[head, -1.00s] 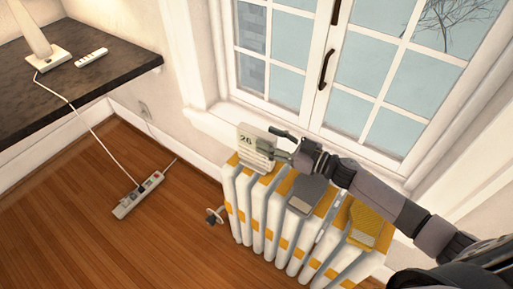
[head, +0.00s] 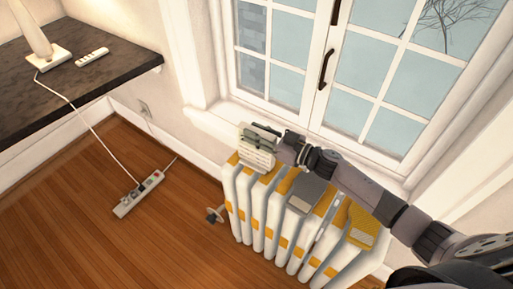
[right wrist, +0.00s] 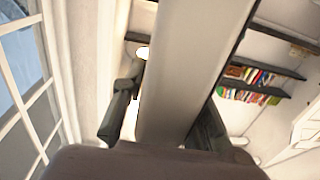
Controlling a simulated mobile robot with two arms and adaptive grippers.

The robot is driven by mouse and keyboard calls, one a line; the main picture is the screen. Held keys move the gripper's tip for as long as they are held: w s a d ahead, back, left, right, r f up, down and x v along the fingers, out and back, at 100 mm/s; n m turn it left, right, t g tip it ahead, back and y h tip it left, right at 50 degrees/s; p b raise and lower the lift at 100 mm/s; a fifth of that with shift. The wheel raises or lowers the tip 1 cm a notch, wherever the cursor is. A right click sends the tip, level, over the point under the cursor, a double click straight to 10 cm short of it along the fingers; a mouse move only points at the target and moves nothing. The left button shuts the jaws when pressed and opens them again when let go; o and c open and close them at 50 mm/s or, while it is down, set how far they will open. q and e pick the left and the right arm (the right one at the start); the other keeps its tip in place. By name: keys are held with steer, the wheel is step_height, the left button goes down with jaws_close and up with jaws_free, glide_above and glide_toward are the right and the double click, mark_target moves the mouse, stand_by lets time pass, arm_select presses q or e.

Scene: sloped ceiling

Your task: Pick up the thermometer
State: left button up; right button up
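A small upright white panel (head: 255,158) stands at the far left end of the radiator top. A slim pale stick (head: 327,207) lies farther right on the radiator; I cannot tell for sure which of the two is the thermometer. My right gripper (head: 259,139) is at the panel's upper part, with one dark finger in front of it and one behind. In the right wrist view, a broad pale slab (right wrist: 185,70) runs between the open fingers (right wrist: 165,115); firm contact is not visible on both sides. My left gripper is not in view.
The white ribbed radiator (head: 247,215) stands under the window, its sill (head: 215,122) close behind. A grey object (head: 308,193) and a yellow textured piece (head: 362,226) lie on it. A power strip (head: 139,194) lies on the floor. A dark counter (head: 100,75) is at upper left.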

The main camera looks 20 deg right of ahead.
jaws_close()
stand_by(0.5)
